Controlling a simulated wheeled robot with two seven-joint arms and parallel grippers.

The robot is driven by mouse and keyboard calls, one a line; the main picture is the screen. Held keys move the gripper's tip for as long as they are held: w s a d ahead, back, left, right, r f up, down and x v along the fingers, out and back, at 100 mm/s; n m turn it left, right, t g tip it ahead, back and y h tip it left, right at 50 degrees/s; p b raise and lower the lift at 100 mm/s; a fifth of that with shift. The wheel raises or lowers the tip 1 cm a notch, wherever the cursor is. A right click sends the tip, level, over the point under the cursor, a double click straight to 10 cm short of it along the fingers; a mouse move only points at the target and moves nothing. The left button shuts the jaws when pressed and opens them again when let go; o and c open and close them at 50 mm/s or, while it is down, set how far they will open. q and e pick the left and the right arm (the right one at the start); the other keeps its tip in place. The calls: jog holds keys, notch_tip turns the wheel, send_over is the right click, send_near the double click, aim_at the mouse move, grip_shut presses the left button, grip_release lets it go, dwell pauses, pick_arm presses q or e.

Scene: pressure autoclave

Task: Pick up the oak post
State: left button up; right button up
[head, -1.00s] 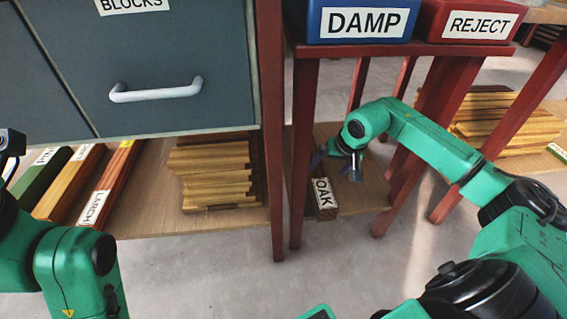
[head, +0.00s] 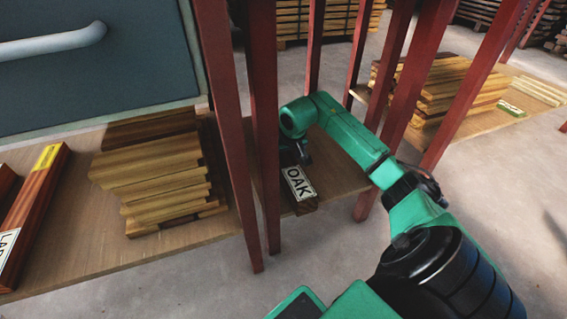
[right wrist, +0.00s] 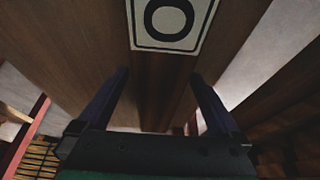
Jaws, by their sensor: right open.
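The oak post (head: 303,206) lies on the low wooden shelf under the red-legged table, its white OAK label facing up and its near end toward the shelf's front edge. My right gripper (head: 297,160) is at the post, just behind the label, partly hidden by my wrist. In the right wrist view the open fingers (right wrist: 158,100) stand on either side of the brown post (right wrist: 160,75), with part of the label showing above. I cannot tell whether the fingers touch it. My left gripper is not in view.
Red table legs (head: 265,120) stand close left of my right arm, with more (head: 408,85) to its right. A plank stack (head: 160,180) lies on the left shelf (head: 80,240). Another stack (head: 440,90) lies at the back right. A grey cabinet (head: 100,70) stands above the left shelf.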

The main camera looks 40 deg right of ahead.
jog(key=shift+x, duration=0.95)
jog(key=shift+r, duration=0.1)
jog(key=shift+s, duration=0.1)
grip_shut()
jog(key=shift+r, duration=0.15)
